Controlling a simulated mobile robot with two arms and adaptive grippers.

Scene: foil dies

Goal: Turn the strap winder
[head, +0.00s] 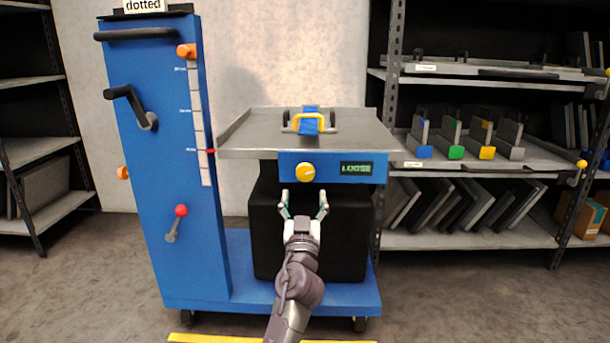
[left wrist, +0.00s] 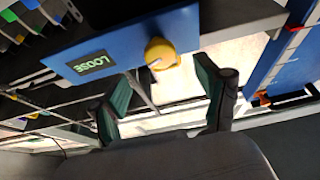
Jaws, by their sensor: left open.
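The strap winder appears to be the round yellow knob (head: 305,172) on the blue front panel (head: 331,178) of the grey table. The knob also shows in the left wrist view (left wrist: 161,54). A green display (head: 357,168) to its right reads LOOSE. A blue strap with a yellow handle (head: 308,123) lies on the table top. My left gripper (head: 304,201) is open and empty, just below the knob in the head view. In the left wrist view its fingers (left wrist: 153,88) are spread, with the knob beyond them and no contact visible. My right gripper is not in view.
A tall blue column (head: 152,200) with a black crank (head: 132,105) and a red-knobbed lever (head: 176,224) stands left of the table. A black block (head: 312,245) is under the table. Shelves with colored-block holders (head: 455,150) stand at right.

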